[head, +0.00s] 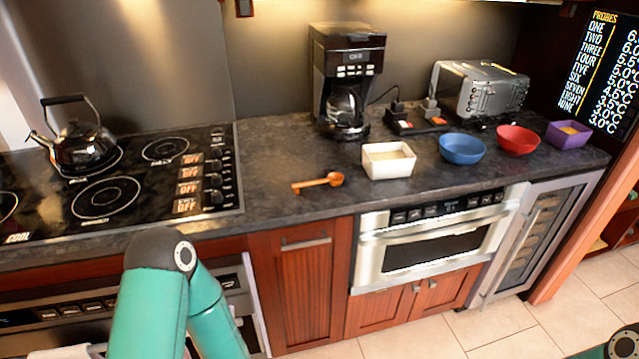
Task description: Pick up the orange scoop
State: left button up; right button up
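The orange scoop (319,182) lies on the dark stone counter (277,209), between the cooktop and a white square bowl. Its round bowl end points right and its handle points left. Nothing is touching it. My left arm shows as green links at the lower left, in front of the oven and below the counter edge. Its gripper is outside the picture. Only a small piece of my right arm shows at the bottom right corner, and its gripper is not visible.
A coffee maker (345,60) and toaster (480,91) stand behind.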

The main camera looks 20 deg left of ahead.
aim_at(334, 180)
jog(key=u, duration=0.05)
jog(key=i, duration=0.9)
jog(key=z, duration=0.1)
